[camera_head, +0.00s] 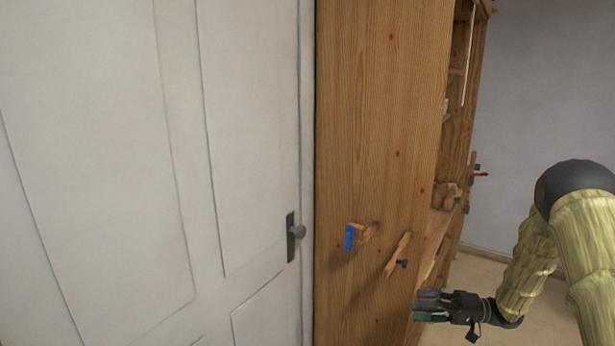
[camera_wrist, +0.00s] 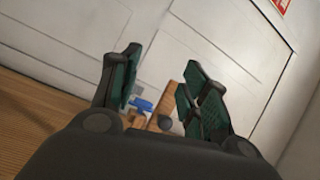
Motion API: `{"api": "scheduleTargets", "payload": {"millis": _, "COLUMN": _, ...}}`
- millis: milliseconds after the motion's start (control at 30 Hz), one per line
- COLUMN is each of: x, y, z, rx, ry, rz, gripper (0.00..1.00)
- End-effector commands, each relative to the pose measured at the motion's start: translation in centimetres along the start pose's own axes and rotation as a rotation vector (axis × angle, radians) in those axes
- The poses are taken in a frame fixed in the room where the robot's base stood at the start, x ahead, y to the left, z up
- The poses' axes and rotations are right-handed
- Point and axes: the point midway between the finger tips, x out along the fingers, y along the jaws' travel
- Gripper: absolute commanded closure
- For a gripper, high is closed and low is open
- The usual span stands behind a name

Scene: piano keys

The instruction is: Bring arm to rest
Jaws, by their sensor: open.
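My arm comes in from the right of the head view, with yellowish sleeve-like links and a dark elbow joint. My gripper (camera_head: 432,306) is at the lower right, pointing left, beside the lower part of the wooden cabinet. In the wrist view my gripper (camera_wrist: 160,90) shows its green-padded fingers spread apart, with nothing between them. A wooden peg with a blue end (camera_head: 350,237) and a slanted wooden piece with a dark knob (camera_head: 398,256) stick out from the cabinet side. They also show beyond the fingers in the wrist view.
A white panelled door (camera_head: 240,130) with a dark handle (camera_head: 293,235) fills the left. The tall wooden cabinet (camera_head: 375,110) stands next to it, with open shelves on its right side holding small items. Bare tiled floor (camera_head: 545,325) and a grey wall (camera_head: 550,90) lie at the right.

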Motion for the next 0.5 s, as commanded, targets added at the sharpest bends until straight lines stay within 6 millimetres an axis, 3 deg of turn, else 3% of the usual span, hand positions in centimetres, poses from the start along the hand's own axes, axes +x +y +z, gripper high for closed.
{"api": "scheduleTargets", "payload": {"millis": 100, "x": 2.8, "y": 3.5, "z": 0.8, "rx": -0.064, "ry": 0.125, "rz": 0.054, "gripper": 0.55}}
{"api": "scheduleTargets", "payload": {"millis": 267, "x": 5.8, "y": 8.9, "z": 2.6, "rx": -0.15, "ry": 0.302, "rz": 0.203, "gripper": 0.55}}
{"api": "scheduleTargets", "payload": {"millis": 367, "x": 6.9, "y": 12.3, "z": 4.6, "rx": -0.182, "ry": 0.383, "rz": 0.33, "gripper": 0.55}}
{"api": "scheduleTargets", "payload": {"millis": 500, "x": 7.8, "y": 17.1, "z": 8.6, "rx": -0.201, "ry": 0.448, "rz": 0.538, "gripper": 0.55}}
